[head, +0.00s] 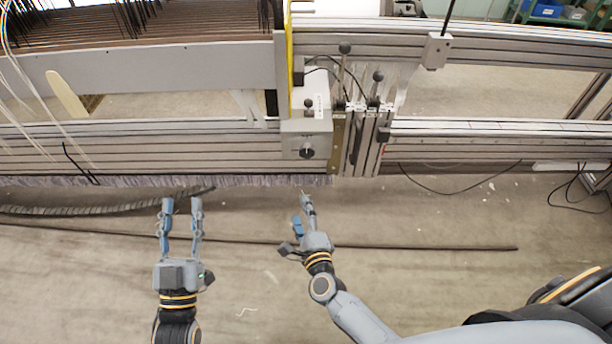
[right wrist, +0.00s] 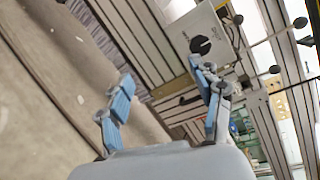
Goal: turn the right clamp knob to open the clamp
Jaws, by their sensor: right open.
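A round black knob (head: 307,151) sits on the front of a light grey box (head: 318,125) on the loom frame. It also shows in the right wrist view (right wrist: 201,45), beyond the right finger. Black ball-ended levers (head: 345,48) stand up above and to the right of the box; I cannot tell whether the clamp knob is one of these. My right gripper (head: 303,209) is below the box, apart from the knob. Its fingers are spread and empty in the right wrist view (right wrist: 164,80). My left gripper (head: 182,205) is open and empty, further left.
A metal rail (head: 130,150) runs across in front, with a fringe along its lower edge. Slotted metal blocks (head: 365,140) stand right of the box. A dark bar (head: 430,247) and a ribbed cable hose (head: 100,207) lie below. Loose cables hang at right.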

